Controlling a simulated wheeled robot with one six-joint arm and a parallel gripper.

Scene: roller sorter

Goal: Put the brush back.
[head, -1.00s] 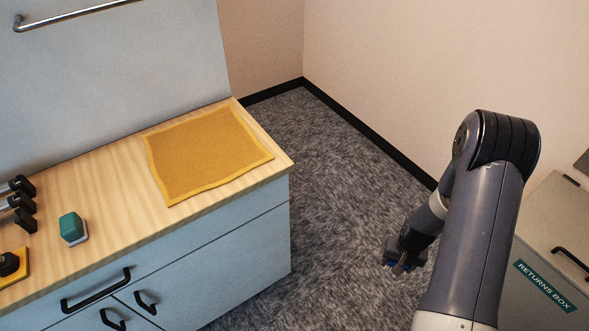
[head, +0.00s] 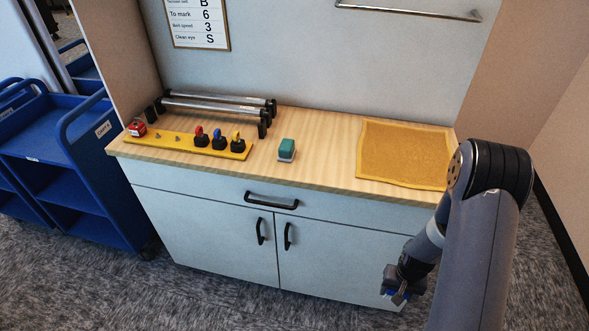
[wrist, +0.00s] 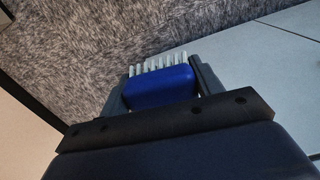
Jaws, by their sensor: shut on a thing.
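My gripper (head: 396,292) is shut on the brush, low in front of the cabinet's right door side and below the worktop. The brush (wrist: 160,87) has a blue body and pale bristles, and sits between the two fingers in the wrist view. In the head view only a small bit of its blue shows. On the worktop, a yellow rack (head: 172,142) holds several pieces with red, blue and yellow tops. A green and grey block (head: 286,150) stands right of the rack. A yellow cloth mat (head: 404,153) lies at the right end.
The wooden worktop (head: 325,175) is bare between the green block and the mat. Metal rollers (head: 215,106) lie on black holders behind the rack. A towel-type bar (head: 410,12) is on the back panel. Blue carts (head: 75,165) stand at the left.

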